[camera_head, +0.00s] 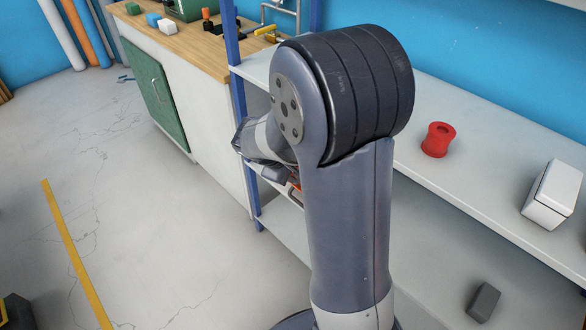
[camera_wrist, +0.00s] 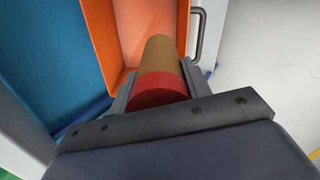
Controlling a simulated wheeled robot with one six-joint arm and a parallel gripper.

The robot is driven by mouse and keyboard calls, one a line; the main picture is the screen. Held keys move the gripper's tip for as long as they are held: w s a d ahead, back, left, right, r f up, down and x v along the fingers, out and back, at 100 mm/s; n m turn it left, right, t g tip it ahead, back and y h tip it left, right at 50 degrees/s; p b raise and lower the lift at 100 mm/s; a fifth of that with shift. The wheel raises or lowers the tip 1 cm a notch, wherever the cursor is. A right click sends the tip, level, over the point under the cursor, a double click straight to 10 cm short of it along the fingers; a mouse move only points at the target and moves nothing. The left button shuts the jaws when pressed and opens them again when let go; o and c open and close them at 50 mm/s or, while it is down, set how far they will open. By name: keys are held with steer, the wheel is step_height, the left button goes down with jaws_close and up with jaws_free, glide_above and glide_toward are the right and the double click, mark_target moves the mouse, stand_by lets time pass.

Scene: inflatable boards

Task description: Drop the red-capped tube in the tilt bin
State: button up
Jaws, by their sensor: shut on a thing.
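In the wrist view, my gripper (camera_wrist: 160,72) is shut on the red-capped tube (camera_wrist: 159,58). The tube has a tan body, and its red cap is nearest the camera. The tube's tan end points toward the open orange tilt bin (camera_wrist: 101,34), which has orange walls, a paler inside and a dark handle at its right. The tube overlaps the bin's near edge in this view; I cannot tell whether its far end is inside. In the head view, my gripper (camera_head: 272,172) is partly hidden behind my arm, with a small bit of orange beside it.
In the head view, the shelf unit (camera_head: 480,200) holds a red spool-like object (camera_head: 437,139), a white box (camera_head: 553,195) and a dark block (camera_head: 483,302). A wooden-topped bench (camera_head: 180,50) stands behind left.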

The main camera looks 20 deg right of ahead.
stand_by(0.4)
steer(key=o, duration=1.1)
steer(key=shift+o, duration=0.2)
steer(key=p+v, duration=0.1)
steer(key=v, duration=0.9)
steer(key=shift+a+r+p, duration=0.15)
steer(key=shift+r+p, duration=0.25)
steer(key=shift+s+f, duration=0.1)
steer(key=shift+f, duration=0.05)
steer(key=b+x, duration=0.1)
steer(key=x, duration=0.9)
steer(key=shift+b, duration=0.4)
steer(key=shift+f, duration=0.25)
steer(key=shift+s+a+r, duration=0.2)
steer(key=shift+a, duration=0.35)
steer(key=shift+s+a+r, duration=0.15)
steer(key=shift+s+a, duration=0.1)
steer(key=shift+a, duration=0.3)
steer(key=shift+s+a+r, duration=0.2)
steer(key=shift+a, duration=0.35)
